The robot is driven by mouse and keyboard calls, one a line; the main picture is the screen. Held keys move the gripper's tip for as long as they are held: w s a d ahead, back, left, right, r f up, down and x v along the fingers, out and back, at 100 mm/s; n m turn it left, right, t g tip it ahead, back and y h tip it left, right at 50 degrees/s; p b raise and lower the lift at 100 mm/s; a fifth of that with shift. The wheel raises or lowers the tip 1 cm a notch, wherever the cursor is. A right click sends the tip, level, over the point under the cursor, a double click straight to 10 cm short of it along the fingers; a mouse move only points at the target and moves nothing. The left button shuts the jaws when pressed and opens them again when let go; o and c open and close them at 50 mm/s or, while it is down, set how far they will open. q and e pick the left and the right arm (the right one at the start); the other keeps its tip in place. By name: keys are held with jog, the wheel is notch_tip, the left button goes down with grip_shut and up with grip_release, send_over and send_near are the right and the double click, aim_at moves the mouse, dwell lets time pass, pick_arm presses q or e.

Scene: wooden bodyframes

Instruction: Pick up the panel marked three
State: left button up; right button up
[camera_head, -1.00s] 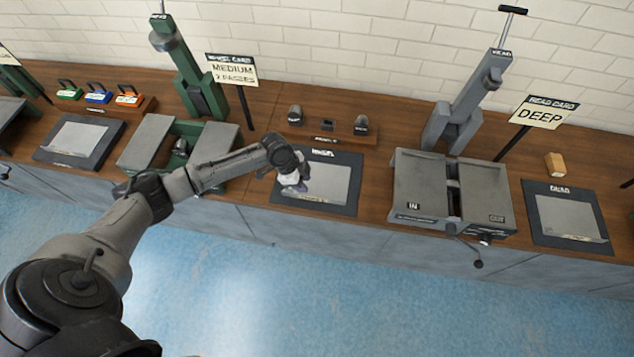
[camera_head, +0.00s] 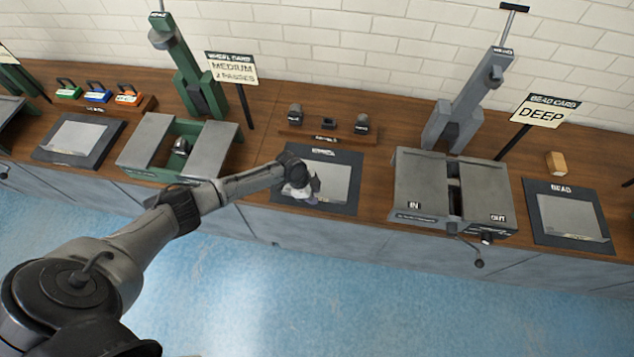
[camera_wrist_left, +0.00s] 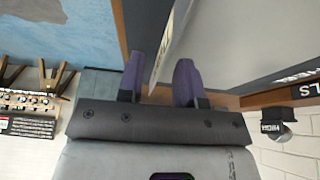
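A light grey panel (camera_head: 328,184) lies on a dark mat (camera_head: 346,209) in the middle of the bench. No number three can be read on it. My left gripper (camera_head: 305,196) is at the panel's left front part and hides that corner. In the left wrist view, the two purple fingers of my left gripper (camera_wrist_left: 158,82) stand apart, with the edge of the light panel (camera_wrist_left: 187,38) between them. A gap shows beside the panel edge, so the fingers look open around it. My right gripper is in neither view.
A grey machine (camera_head: 421,185) marked IN and OUT stands right of the mat. A green machine (camera_head: 147,140) stands to the left. A wooden rack (camera_head: 325,137) with small dark parts is just behind the mat. Other panels lie at the far left (camera_head: 75,138) and right (camera_head: 568,217).

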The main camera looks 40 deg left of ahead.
pick_arm(q)
jog(key=shift+c, duration=0.4)
grip_shut()
jog(key=shift+r, duration=0.1)
